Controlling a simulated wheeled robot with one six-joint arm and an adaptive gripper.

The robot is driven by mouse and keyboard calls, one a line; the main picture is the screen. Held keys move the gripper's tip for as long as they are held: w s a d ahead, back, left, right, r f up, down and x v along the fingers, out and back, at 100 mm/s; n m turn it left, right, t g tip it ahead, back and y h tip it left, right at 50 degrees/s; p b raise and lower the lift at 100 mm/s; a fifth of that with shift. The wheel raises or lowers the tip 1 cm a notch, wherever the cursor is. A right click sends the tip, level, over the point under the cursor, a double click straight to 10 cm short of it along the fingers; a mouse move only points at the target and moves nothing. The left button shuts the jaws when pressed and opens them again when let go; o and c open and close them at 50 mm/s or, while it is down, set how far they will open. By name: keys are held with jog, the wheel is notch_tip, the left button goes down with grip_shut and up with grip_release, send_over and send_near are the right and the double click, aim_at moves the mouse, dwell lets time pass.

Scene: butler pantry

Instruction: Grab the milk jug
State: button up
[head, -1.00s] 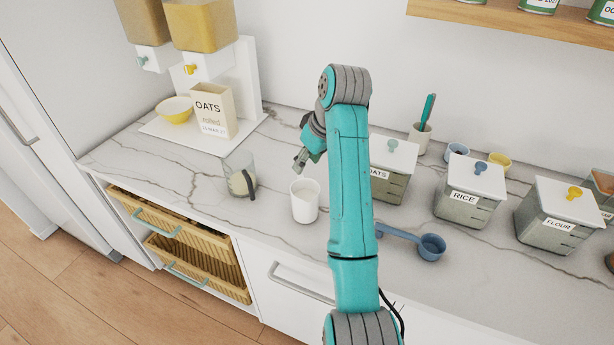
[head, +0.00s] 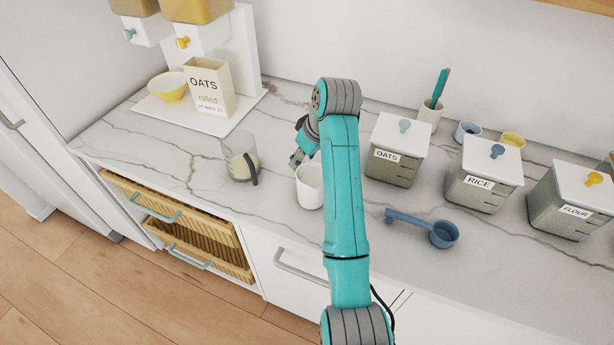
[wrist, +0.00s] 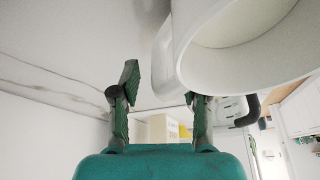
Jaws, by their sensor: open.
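A white jug (head: 309,190) stands upright on the marble counter, just left of my arm in the head view. In the wrist view, the white jug (wrist: 250,50) fills the upper right, with its open rim and its white handle (wrist: 163,58) in sight. My gripper (head: 298,158) is just behind the jug in the head view, partly hidden by my arm. In the wrist view, my gripper (wrist: 162,90) has its fingers apart and empty. The handle lies near the gap between them, and the right fingertip is partly hidden by the jug. I cannot tell whether they touch.
A glass jug (head: 238,157) with a dark handle and pale contents stands to the left. A blue scoop (head: 443,234) and canisters marked oats (head: 399,148), rice (head: 484,172) and flour (head: 568,198) are on the right. An oats box (head: 209,88) stands at the back left.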

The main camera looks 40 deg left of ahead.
jog(key=shift+x, duration=0.85)
grip_shut()
